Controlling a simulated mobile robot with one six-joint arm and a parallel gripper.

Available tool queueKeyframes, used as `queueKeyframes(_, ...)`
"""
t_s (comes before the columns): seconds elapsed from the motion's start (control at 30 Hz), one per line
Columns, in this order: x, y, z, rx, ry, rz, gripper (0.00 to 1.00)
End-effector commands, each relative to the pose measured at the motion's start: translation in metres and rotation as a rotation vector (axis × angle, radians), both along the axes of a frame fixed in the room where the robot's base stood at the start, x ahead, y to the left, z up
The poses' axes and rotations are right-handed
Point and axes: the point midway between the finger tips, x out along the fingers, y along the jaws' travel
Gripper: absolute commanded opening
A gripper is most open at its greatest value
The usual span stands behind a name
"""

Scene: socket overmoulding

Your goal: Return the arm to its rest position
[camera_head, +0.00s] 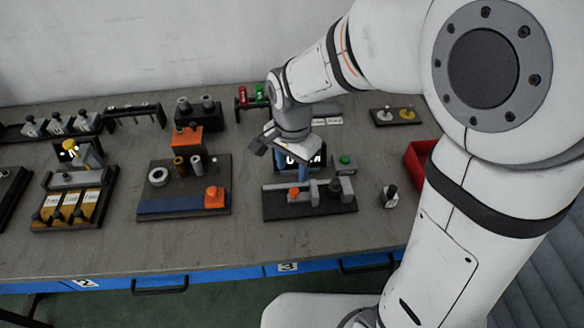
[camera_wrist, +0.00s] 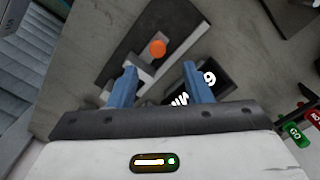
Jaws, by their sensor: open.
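My gripper (camera_head: 302,170) hangs over the back of a dark fixture plate (camera_head: 325,207) on the workbench, with its blue fingers pointing down. In the wrist view my gripper (camera_wrist: 160,88) shows two blue fingers spread apart with nothing held between them. The fixture carries grey blocks and an orange round part (camera_head: 293,192), and the orange part also shows beyond the fingers in the wrist view (camera_wrist: 157,48). A dark display with white characters (camera_head: 308,160) is partly hidden behind my gripper.
A green button box (camera_head: 344,163) stands close right of my gripper. A small grey-black part (camera_head: 389,196) and a red bin (camera_head: 419,160) are farther right. A plate with rings and an orange block (camera_head: 185,190) lies left. Red and green items (camera_head: 252,94) stand behind.

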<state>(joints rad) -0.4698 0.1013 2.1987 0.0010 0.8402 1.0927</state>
Motion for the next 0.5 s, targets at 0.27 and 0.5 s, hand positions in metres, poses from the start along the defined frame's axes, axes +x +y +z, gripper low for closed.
queueKeyframes(0.27,0.0,0.0,0.0,0.0,0.0,0.0,0.45)
queueKeyframes(0.5,-0.004,-0.026,0.016,0.011,-0.028,0.061,0.45)
